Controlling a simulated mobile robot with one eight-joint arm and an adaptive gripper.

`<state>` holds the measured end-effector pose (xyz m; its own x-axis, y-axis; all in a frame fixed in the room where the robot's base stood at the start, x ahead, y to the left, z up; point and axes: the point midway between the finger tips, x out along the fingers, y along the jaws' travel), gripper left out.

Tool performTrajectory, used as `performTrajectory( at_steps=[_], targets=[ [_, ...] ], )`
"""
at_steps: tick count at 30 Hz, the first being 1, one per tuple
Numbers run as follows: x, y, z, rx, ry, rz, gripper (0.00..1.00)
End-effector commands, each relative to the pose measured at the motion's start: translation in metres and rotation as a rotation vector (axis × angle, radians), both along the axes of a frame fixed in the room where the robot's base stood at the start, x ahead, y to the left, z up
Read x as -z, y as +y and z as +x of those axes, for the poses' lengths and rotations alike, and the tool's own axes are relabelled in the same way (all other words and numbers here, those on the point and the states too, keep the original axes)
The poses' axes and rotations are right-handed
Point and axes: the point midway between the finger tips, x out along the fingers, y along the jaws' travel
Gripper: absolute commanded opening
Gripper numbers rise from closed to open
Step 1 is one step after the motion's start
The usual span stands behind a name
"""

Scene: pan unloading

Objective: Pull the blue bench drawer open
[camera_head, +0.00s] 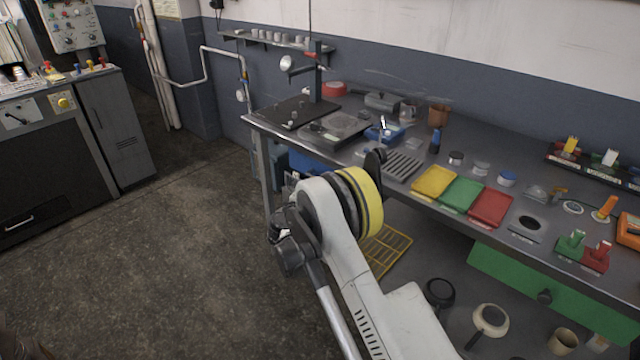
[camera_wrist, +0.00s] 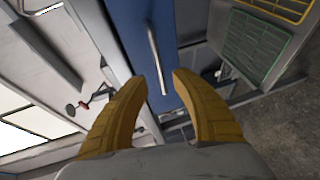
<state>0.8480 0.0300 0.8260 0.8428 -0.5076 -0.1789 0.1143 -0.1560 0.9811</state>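The blue drawer (camera_wrist: 150,25) fills the upper middle of the wrist view, with a straight silver bar handle (camera_wrist: 155,58) on its front. The near end of the handle lies between the fingertips in the picture. The gap in depth is hard to judge, and I see no clear contact. My fingers are hidden in the head view.
The workbench (camera_head: 460,213) carries several tools and coloured pads above the drawer. A green drawer (camera_head: 545,290) with a dark knob is at right. Pans (camera_head: 489,320) and a yellow rack (camera_head: 388,250) lie below the bench. The floor (camera_head: 150,260) at left is clear.

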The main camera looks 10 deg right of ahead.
Motion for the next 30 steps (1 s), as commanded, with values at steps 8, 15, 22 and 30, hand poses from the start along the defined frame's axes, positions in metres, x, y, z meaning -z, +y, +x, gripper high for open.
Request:
performTrajectory(
  at_steps=[8, 15, 22, 30],
  targets=[
    [0.011, -0.025, 0.041, 0.002, 0.0, 0.002, 0.32],
    [0.011, -0.032, 0.052, 0.001, 0.0, 0.002, 0.32],
    [0.011, -0.032, 0.052, 0.001, 0.0, 0.002, 0.25],
    [0.011, -0.032, 0.052, 0.0, 0.0, 0.002, 0.0]
  ],
)
